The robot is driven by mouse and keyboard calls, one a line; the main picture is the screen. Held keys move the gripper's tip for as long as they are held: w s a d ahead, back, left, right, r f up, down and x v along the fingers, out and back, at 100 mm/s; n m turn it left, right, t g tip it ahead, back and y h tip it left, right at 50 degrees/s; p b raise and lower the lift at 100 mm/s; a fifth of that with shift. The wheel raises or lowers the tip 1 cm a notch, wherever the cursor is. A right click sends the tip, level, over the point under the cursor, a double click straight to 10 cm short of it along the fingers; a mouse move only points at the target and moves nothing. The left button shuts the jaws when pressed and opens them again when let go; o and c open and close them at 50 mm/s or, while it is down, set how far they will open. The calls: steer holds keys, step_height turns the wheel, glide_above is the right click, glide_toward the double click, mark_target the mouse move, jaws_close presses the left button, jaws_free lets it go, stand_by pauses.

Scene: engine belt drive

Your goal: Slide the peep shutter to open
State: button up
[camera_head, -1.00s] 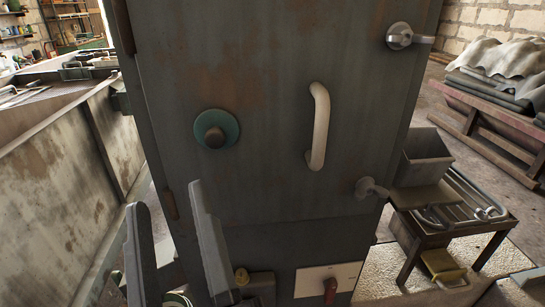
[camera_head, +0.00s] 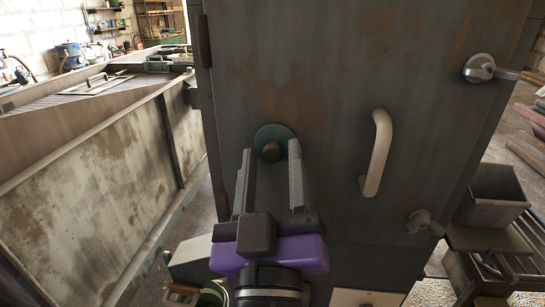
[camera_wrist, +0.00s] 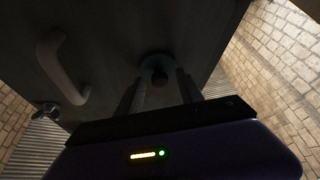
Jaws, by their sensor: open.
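The peep shutter is a round teal disc (camera_head: 274,133) with a dark knob (camera_head: 272,152), set on the grey, rust-stained cabinet door (camera_head: 330,70). My gripper (camera_head: 270,156) is open, with its two long grey fingers pointing at the door. In the head view the fingertips lie to the left and right of the knob. In the wrist view the knob (camera_wrist: 159,76) shows between the fingers, with the teal disc (camera_wrist: 154,61) behind it. I cannot tell whether the fingers touch the knob or how deep they reach around it. Nothing is held.
A white curved handle (camera_head: 377,153) stands out from the door right of the shutter. Metal latches (camera_head: 480,69) sit at the door's right edge. A long stained metal trough (camera_head: 100,180) runs along the left. A metal bin (camera_head: 494,190) stands at the right.

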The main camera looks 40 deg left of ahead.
steer(key=shift+c, duration=0.4)
jaws_close()
stand_by(1.1)
